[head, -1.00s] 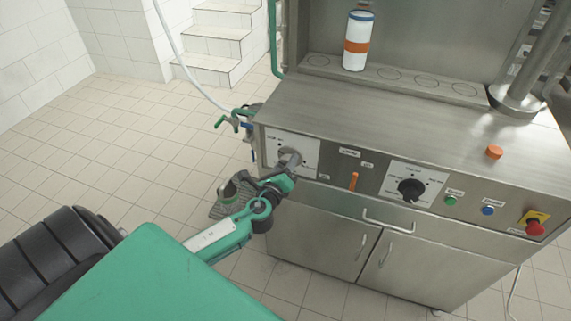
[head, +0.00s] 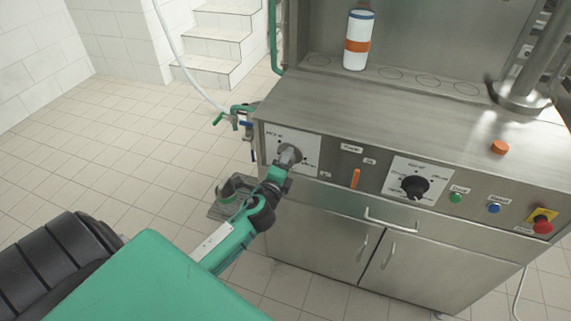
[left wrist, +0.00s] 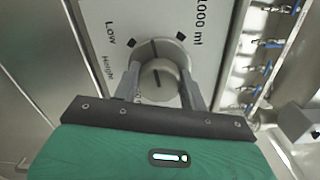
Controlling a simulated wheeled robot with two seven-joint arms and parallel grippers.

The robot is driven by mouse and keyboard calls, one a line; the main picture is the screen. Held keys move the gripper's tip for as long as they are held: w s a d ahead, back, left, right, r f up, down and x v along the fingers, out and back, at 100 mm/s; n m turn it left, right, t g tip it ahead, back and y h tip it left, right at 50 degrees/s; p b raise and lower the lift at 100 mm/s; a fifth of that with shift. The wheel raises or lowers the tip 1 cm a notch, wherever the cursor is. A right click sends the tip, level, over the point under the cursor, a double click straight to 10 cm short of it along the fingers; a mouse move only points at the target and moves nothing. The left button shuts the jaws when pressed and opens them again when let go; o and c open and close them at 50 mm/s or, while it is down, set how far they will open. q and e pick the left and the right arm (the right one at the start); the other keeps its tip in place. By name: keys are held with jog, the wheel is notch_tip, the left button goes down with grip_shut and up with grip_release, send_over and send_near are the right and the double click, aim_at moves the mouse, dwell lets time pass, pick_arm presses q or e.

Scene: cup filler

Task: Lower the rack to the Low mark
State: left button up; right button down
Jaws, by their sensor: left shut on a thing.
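The round grey height knob (head: 289,154) sits on a white dial plate (head: 308,144) at the left end of the machine's front panel. My left gripper (head: 286,160) is shut on this knob. In the left wrist view its two fingers (left wrist: 158,85) straddle the knob (left wrist: 157,75), one on each side. The plate (left wrist: 110,14) there reads "Low", "Height" and "1000 ml", with black square marks around the knob. I cannot tell for certain which mark the knob points to. I cannot pick out the rack. My right gripper is not in view.
An orange lever (head: 356,178), a second dial (head: 414,187), a green button (head: 456,197), a blue button (head: 494,208) and a red emergency button (head: 542,227) line the panel. A white bottle with an orange band (head: 357,42) stands on the back ledge. The floor at left is open.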

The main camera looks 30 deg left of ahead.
pick_arm(q)
jog(key=shift+f+n, duration=0.1)
jog(key=shift+n, duration=0.9)
jog(key=n, duration=0.2)
jog(key=shift+n, duration=2)
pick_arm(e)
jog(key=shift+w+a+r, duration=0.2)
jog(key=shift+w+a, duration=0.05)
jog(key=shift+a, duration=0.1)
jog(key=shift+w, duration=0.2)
pick_arm(q)
jog(key=o, duration=1)
jog(key=shift+c, duration=0.2)
